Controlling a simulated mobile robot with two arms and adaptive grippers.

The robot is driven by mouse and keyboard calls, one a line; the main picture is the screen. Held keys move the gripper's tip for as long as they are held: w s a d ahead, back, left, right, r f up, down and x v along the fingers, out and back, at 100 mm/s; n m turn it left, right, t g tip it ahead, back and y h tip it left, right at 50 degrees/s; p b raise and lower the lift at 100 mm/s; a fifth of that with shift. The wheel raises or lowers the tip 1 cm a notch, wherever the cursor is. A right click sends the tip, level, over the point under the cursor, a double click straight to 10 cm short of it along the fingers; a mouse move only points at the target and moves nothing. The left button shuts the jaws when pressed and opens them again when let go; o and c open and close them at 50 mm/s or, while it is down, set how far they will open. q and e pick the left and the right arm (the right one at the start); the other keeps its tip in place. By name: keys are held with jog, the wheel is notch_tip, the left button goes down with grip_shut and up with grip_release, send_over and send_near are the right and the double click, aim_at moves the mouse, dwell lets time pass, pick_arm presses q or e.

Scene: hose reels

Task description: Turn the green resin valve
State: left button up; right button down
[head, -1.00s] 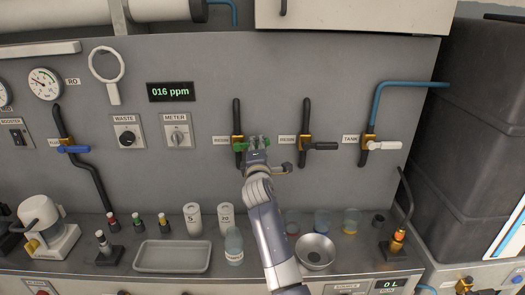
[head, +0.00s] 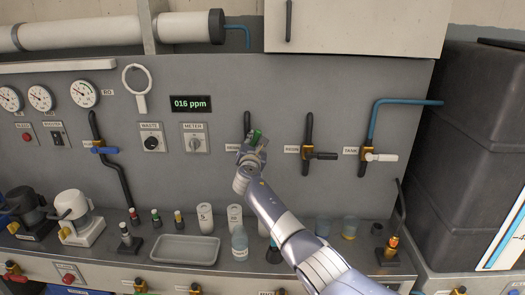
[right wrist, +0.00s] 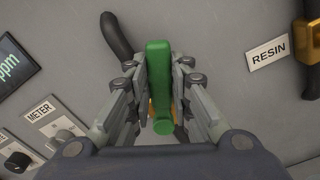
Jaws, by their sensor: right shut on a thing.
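The green valve handle (head: 256,136) is on the grey panel, on a black vertical pipe (head: 247,117). Its label in the head view is partly covered and unreadable. In the right wrist view the green handle (right wrist: 160,85) runs lengthwise between the fingers, at an angle to the black pipe (right wrist: 116,36). Part of its brass body shows behind it. My right gripper (head: 252,145) is shut on the green handle, one finger on each side. The RESIN label (right wrist: 269,53) is between this valve and the one to its right. My left gripper is not in view.
To the right are a black-handled valve (head: 320,156) and a white-handled valve (head: 380,157). A blue-handled valve (head: 104,150) is at the left. The WASTE (head: 151,143) and METER (head: 194,144) knobs are nearby. Bottles, cups and a tray (head: 185,248) stand on the bench below.

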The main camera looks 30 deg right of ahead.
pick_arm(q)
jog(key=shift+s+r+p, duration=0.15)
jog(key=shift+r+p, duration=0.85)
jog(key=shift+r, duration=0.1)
pick_arm(e)
jog(key=shift+w+a+r+n, duration=0.15)
jog(key=shift+w+a+n, duration=0.2)
jog(key=shift+n, duration=0.5)
jog(key=shift+w+a+r+n, duration=0.2)
jog(key=shift+a+n, duration=0.3)
jog(key=shift+n, duration=0.4)
jog(key=shift+w+a+r+n, duration=0.15)
jog(key=shift+w+a+n, duration=0.2)
jog(key=shift+n, duration=0.5)
jog(key=shift+s, duration=0.1)
jog(key=c, duration=1.6)
grip_release()
jog(key=shift+o, duration=0.8)
jog(key=shift+f, duration=0.2)
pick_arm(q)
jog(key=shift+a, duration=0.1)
pick_arm(e)
jog(key=shift+a, duration=0.1)
jog(key=v, duration=1.1)
jog(key=shift+s, duration=0.4)
